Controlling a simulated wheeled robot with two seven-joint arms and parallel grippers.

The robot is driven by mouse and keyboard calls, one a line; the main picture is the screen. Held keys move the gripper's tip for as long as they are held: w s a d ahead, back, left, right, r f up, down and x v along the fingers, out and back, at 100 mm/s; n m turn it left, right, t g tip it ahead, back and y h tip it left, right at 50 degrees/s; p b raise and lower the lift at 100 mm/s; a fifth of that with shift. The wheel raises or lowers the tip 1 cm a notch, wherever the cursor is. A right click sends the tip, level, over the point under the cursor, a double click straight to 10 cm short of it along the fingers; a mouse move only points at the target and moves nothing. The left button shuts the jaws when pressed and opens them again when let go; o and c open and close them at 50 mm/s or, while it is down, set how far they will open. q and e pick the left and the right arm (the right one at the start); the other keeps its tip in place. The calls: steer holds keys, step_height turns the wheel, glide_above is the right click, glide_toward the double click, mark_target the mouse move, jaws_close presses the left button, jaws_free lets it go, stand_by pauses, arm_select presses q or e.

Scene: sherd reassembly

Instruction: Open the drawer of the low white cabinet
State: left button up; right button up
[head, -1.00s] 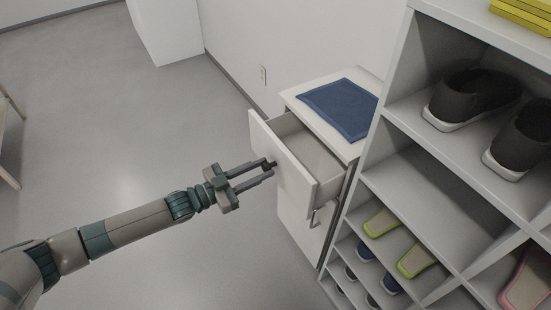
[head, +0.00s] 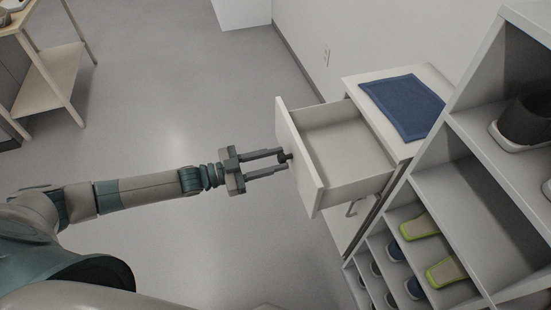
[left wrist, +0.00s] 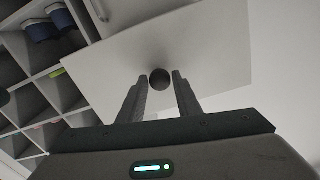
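The low white cabinet (head: 362,232) stands against the wall, left of the shoe rack, with a blue cloth on its top. Its upper drawer (head: 345,140) is pulled well out and looks empty inside. A small dark round knob sits on the drawer front (head: 297,150); the knob (left wrist: 160,78) also shows in the left wrist view. The fingertips cover part of the knob in the head view. My right gripper is not in view.
The shoe rack (head: 465,125) with shoes and slippers stands close on the right of the drawer. A blue cloth (head: 404,103) lies on the cabinet top. A wooden table (head: 50,75) is at the far left. The floor left of the drawer is clear.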

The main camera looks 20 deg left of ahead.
arm_select(q)
steer(key=shift+o, duration=0.9)
steer(key=shift+s+a+f, duration=0.1)
steer(key=shift+s+a, duration=0.25)
steer(key=shift+a, duration=0.15)
steer(key=b+v, duration=0.1)
steer(key=v, duration=1.5)
steer(key=shift+b, duration=0.3)
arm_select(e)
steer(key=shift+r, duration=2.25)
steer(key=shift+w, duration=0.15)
